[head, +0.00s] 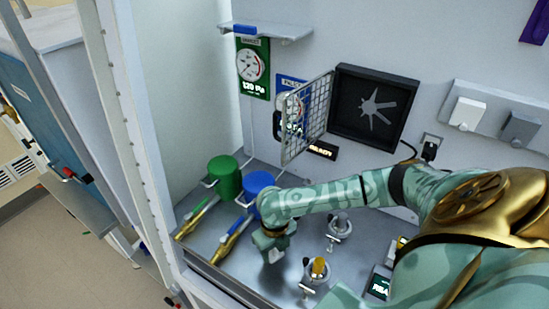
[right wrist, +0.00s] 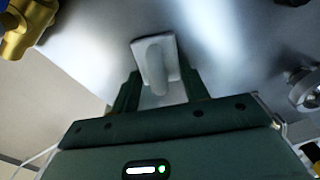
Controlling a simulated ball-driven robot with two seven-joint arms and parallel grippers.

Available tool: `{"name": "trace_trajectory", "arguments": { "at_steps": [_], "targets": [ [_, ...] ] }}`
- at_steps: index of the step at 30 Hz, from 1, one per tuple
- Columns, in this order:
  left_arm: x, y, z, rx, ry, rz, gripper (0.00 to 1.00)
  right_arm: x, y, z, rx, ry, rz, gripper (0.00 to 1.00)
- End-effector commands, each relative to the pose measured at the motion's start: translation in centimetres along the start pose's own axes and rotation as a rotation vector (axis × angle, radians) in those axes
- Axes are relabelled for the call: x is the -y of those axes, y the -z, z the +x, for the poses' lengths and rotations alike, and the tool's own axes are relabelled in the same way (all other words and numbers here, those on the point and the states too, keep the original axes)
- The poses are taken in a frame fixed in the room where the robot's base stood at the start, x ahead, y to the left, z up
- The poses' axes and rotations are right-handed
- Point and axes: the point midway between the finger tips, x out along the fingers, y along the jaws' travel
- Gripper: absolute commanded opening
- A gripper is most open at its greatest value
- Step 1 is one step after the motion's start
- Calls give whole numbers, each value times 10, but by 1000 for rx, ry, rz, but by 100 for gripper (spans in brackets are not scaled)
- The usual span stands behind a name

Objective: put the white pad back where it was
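A small white pad (right wrist: 155,60) with a rounded grip shows between the two fingers of my right gripper (right wrist: 160,88) in the right wrist view. The fingers appear closed on its sides. In the head view my right gripper (head: 274,246) points down over the metal deck, with the white pad (head: 275,255) at its fingertips. I cannot tell whether the pad touches the deck. Another white block (head: 467,113) and a grey block (head: 520,127) sit on a pale wall rail (head: 495,103) at the upper right. My left gripper is out of view.
A green canister (head: 224,177) and a blue canister (head: 259,184) stand left of my right gripper, with brass fittings in front. Two ringed fittings (head: 340,226) (head: 316,270) stand to its right. A mesh door (head: 306,118) juts from the wall beside a black fan box (head: 372,106).

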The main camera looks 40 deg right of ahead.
Motion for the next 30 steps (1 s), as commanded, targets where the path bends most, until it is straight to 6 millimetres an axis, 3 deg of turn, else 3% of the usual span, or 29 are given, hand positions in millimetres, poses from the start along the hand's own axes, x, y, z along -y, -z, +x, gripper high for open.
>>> {"name": "trace_trajectory", "arguments": {
  "at_steps": [1, 2, 13, 24, 30],
  "targets": [
    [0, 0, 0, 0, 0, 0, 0, 0, 0, 0, -1, 0, 0, 58],
    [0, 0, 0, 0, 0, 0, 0, 0, 0, 0, 0, 0, 0, 66],
    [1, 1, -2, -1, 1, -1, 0, 0, 0, -7, 1, -1, 1, 66],
    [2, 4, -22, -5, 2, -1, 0, 0, -1, -88, 2, 0, -1, 66],
    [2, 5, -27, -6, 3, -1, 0, 0, 0, -116, 1, 0, 0, 66]
  ]
}}
